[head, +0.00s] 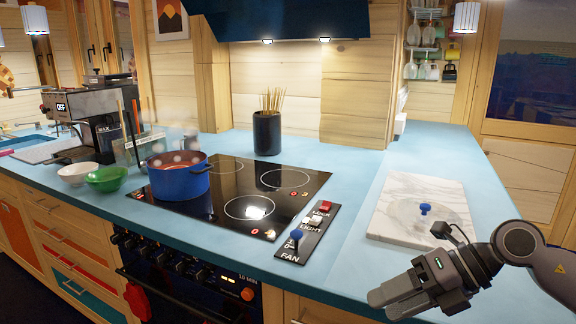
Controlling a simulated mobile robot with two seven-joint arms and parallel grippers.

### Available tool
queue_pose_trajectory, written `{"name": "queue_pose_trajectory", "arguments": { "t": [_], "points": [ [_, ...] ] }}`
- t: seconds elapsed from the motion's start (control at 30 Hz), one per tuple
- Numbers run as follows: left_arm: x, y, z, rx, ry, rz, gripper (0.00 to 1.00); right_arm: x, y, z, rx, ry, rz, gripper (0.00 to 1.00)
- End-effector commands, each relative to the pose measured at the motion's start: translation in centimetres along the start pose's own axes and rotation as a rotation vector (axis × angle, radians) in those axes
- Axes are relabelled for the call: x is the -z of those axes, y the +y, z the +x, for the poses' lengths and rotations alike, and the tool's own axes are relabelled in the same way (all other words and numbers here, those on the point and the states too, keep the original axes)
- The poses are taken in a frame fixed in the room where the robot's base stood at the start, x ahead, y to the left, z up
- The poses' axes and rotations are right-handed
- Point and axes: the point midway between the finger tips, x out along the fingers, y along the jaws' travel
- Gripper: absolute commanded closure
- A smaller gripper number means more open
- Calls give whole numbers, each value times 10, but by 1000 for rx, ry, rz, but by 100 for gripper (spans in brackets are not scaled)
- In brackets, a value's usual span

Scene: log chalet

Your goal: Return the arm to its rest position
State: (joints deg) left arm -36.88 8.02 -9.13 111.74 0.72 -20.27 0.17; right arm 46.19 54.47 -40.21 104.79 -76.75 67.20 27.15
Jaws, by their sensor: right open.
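My right arm comes in from the lower right. Its gripper (392,300) is at the front edge of the blue counter (345,205), in front of the marble board (447,204). It appears empty and apart from everything on the counter. The gap between its fingers is hard to see from this angle. My left gripper is not in view.
A blue pot (180,183) stands on the black cooktop (235,185). A glass lid with a blue knob (425,208) lies on the marble board. A switch panel (308,233) sits between. Bowls (106,179) and a coffee machine (92,112) are left.

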Motion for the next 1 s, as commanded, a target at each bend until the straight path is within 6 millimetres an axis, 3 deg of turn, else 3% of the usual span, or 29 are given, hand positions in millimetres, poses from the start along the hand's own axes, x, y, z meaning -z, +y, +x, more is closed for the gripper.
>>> {"name": "queue_pose_trajectory", "arguments": {
  "t": [0.03, 0.1, 0.23, 0.37, 0.47, 0.57, 0.77, 0.87, 1.0],
  "points": [
    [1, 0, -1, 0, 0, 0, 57, 9, 14, 19, -118, 7, 37, 43],
    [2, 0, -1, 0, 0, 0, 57, 15, 32, 36, -270, -7, 95, 43],
    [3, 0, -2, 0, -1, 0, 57, 20, 57, 55, -533, -62, 251, 43],
    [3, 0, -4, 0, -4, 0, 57, 19, 66, 63, -755, -153, 459, 43],
    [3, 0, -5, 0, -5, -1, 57, 15, 59, 66, -890, -241, 650, 43],
    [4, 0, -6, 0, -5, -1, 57, 14, 38, 69, -990, -345, 866, 43],
    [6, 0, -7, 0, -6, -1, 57, 34, -34, 84, -1073, -572, 1351, 43],
    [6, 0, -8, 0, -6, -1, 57, 61, -78, 96, -1051, -686, 1616, 43],
    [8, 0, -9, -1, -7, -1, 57, 120, -135, 116, -955, -824, 1974, 43]
  ]
}}
